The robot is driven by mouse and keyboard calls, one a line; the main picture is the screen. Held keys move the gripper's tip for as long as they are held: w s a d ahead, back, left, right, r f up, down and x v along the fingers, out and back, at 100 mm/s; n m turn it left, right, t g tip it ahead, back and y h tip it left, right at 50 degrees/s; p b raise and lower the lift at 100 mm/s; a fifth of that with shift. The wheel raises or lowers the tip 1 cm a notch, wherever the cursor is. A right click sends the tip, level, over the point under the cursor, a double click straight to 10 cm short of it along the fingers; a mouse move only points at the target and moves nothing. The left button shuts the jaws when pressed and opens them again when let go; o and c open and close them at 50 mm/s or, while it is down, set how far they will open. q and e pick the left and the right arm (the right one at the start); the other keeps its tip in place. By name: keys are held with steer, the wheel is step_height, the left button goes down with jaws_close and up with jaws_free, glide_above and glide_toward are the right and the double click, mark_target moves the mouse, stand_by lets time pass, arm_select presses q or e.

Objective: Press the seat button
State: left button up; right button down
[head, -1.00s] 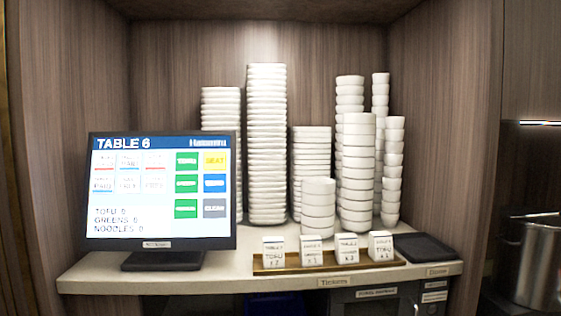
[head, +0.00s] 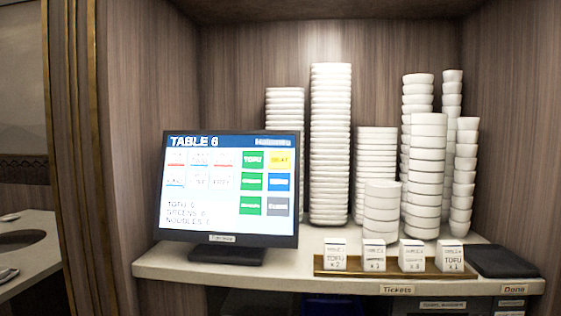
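The order screen (head: 228,190) stands on the left part of the counter in the head view, with "TABLE 6" in its blue top bar. The yellow seat button (head: 280,160) is at the upper right of the screen, beside a green "TOFU" button (head: 252,159). Below them are more green buttons, a blue button (head: 279,182) and a grey button (head: 278,206). The lower text lists tofu, greens and noodles, partly blurred. Neither of my grippers shows in the head view.
Tall stacks of white bowls (head: 330,145) stand behind and right of the screen. White ticket blocks (head: 335,256) sit in a brown tray at the counter's (head: 180,268) front. A black pad (head: 503,261) lies at the right. A gold-edged wall post (head: 78,150) bounds the left.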

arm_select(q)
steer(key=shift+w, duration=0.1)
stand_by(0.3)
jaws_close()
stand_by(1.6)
